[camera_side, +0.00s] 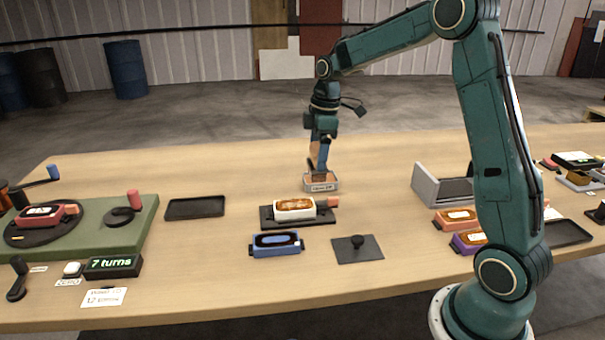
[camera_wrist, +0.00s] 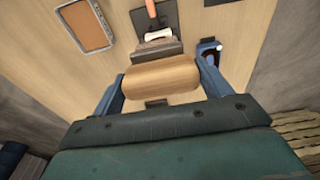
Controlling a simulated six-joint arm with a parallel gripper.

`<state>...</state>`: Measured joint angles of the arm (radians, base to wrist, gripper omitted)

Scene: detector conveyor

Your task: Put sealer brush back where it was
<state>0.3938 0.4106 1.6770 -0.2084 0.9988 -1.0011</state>
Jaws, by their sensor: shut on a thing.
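The sealer brush (camera_wrist: 162,78) is between the two blue fingers of my gripper (camera_wrist: 160,88) in the wrist view, its thick wooden handle gripped across. A grey-brown brush end (camera_wrist: 157,49) shows beyond the handle. In the side view my gripper (camera_side: 318,165) points down close over a labelled tray of brown sealer (camera_side: 322,187); the brush is mostly hidden there. The tray also shows in the wrist view (camera_wrist: 112,43), to the upper left of the brush. I cannot tell whether the brush touches anything below.
A white detector (camera_side: 294,215) with a brown top sits on a dark mat (camera_side: 268,222) in front of the tray. A blue detector (camera_side: 276,245) and a dark pad with a knob (camera_side: 357,249) are nearer. An empty black tray (camera_side: 195,208) lies left; a grey bin (camera_side: 440,190) stands right.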

